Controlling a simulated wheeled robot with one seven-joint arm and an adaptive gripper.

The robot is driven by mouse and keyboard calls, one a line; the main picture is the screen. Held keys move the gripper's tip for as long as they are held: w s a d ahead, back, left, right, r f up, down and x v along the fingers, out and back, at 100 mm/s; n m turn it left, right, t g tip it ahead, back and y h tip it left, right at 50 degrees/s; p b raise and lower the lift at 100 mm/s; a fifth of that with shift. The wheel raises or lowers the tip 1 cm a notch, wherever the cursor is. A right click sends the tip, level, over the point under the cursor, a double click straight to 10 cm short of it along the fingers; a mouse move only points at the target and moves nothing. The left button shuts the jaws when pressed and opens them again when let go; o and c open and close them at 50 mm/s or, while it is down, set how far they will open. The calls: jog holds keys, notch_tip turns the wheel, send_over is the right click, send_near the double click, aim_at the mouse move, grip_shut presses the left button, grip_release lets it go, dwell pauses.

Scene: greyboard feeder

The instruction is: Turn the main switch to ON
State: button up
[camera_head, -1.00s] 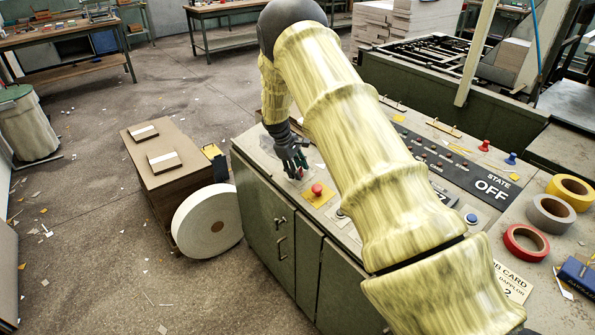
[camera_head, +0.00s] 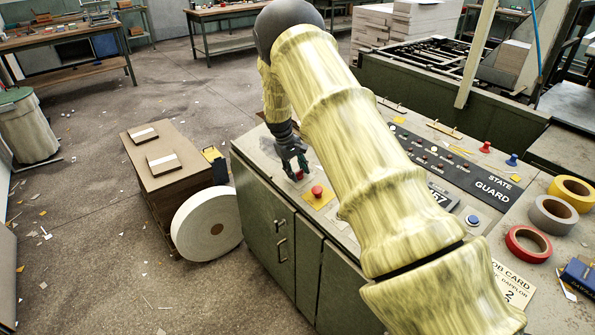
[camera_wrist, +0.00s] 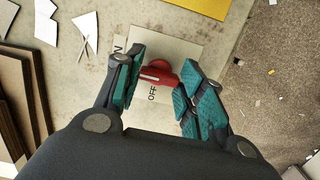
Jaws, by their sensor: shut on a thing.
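The main switch is a red knob (camera_wrist: 158,73) on a pale plate (camera_wrist: 178,52) in the wrist view. The plate reads OFF below the knob, and an N shows at its left edge, partly hidden by a finger. My gripper (camera_wrist: 163,66) is shut on the knob, one teal-padded finger on each side. In the head view my gripper (camera_head: 297,171) reaches down to the left end of the console top, where the knob is mostly hidden. The state display (camera_head: 492,190) reads GUARD.
A red mushroom button (camera_head: 317,191) on a yellow plate sits close beside my gripper. My arm crosses over the console and hides part of its panel. Tape rolls (camera_head: 528,244) lie at the right. A large white roll (camera_head: 207,222) stands on the floor left of the console.

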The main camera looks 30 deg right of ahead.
jog(key=shift+w+r, duration=0.1)
jog(key=shift+r, duration=0.05)
jog(key=o, duration=1)
jog(key=v, duration=1.1)
jog(key=shift+a+r, duration=0.1)
jog(key=shift+r, duration=0.25)
jog(key=shift+r, duration=0.1)
